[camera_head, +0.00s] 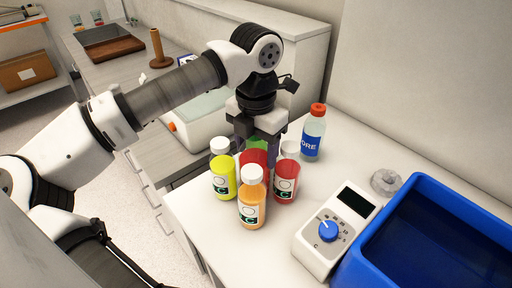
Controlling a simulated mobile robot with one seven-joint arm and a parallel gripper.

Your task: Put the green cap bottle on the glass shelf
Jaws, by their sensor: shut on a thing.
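The green cap bottle (252,160) stands among other bottles on the white counter; its body looks dark red and its green cap shows only in part. My gripper (257,147) is above the bottle group, pointing down, shut on the green cap bottle near its top. The front bottles hide the bottle's lower part, so I cannot tell whether it touches the counter. I cannot make out the glass shelf for certain.
White-capped yellow (223,182), orange (252,208) and red (286,181) bottles crowd around it. A red-capped clear bottle (314,137) stands behind right. A dial device (325,246), a clear knobbed object (386,182) and a blue bin (418,187) are at right.

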